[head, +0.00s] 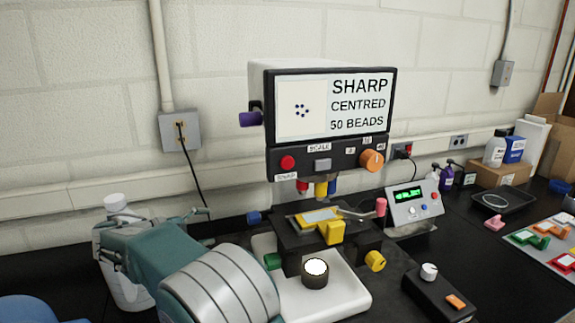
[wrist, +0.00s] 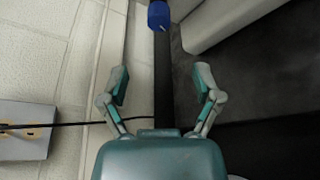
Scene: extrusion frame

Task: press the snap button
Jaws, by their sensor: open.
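The microscope (head: 327,118) stands on the black bench against the wall. Its front panel carries a round red button (head: 287,162) above a label that appears to read SNAP. The screen above it reads "SHARP CENTRED 50 BEADS" beside a picture of dark dots. My gripper (head: 150,222) is at the lower left in the head view, left of and below the red button, well apart from it. In the wrist view my gripper (wrist: 163,72) has its two fingers spread with nothing between them. The red button does not show in the wrist view.
A grey button (head: 322,164) and an orange knob (head: 372,160) sit on the same panel. A purple knob (head: 250,118) sticks out left. A blue knob (head: 254,217) is low, left of the stage. A white container (head: 122,285) stands behind my arm. A wall socket (head: 180,130) has a hanging cable.

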